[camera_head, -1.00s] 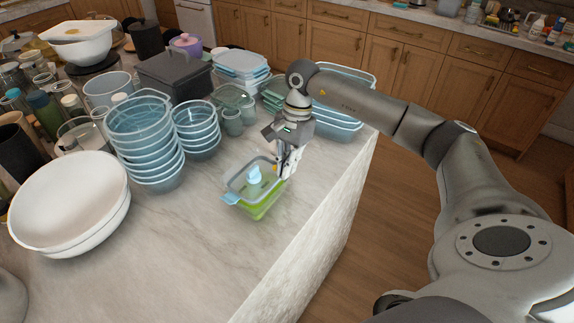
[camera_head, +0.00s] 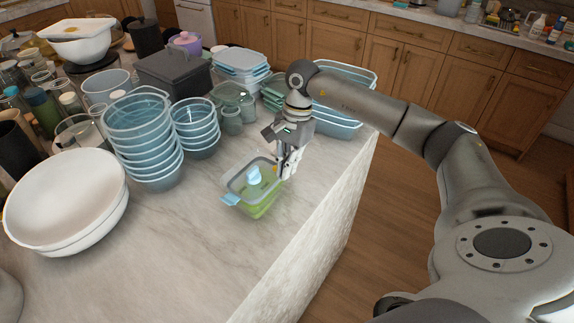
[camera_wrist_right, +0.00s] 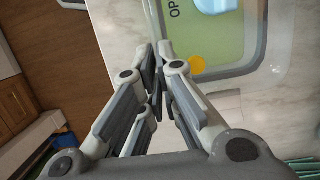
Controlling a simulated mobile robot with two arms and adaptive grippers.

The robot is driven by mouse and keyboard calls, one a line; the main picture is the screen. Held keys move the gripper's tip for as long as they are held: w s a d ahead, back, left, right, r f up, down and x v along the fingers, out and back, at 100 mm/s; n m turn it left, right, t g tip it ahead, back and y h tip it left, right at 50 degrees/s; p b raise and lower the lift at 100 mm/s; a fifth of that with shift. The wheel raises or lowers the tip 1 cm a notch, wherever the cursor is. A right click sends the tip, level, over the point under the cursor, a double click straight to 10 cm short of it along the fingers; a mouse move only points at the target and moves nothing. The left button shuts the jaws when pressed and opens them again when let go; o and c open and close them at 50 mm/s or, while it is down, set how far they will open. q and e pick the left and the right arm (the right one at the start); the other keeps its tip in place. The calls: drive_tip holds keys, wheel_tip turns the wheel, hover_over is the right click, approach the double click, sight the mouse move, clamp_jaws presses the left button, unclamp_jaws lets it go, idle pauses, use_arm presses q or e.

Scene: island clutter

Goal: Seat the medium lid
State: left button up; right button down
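The medium lid (camera_head: 240,184) has a grey rim, a see-through middle and pale blue tabs. It lies over a green container (camera_head: 262,208) near the counter's front edge. I cannot tell whether its rim is fully down all round. My right gripper (camera_head: 284,172) points down at the lid's right edge. In the right wrist view its fingers (camera_wrist_right: 157,62) are close together, beside the lid's rim (camera_wrist_right: 240,75). No part of the lid shows clearly pinched between them, and the contact is hidden. My left gripper is not in view.
Stacked blue bowls (camera_head: 147,150) and white bowls (camera_head: 68,205) stand to the left. Glass containers (camera_head: 232,112), a dark bin (camera_head: 175,75) and blue trays (camera_head: 338,125) stand behind. The marble counter (camera_head: 180,240) is clear in front of the container, up to its right edge.

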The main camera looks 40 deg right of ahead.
drive_tip(key=shift+f, duration=0.4)
drive_tip(key=c, duration=2.2)
unclamp_jaws()
drive_tip(key=shift+b, duration=0.3)
drive_tip(key=o, duration=0.6)
drive_tip(key=shift+o, duration=0.2)
drive_tip(key=v, duration=1.2)
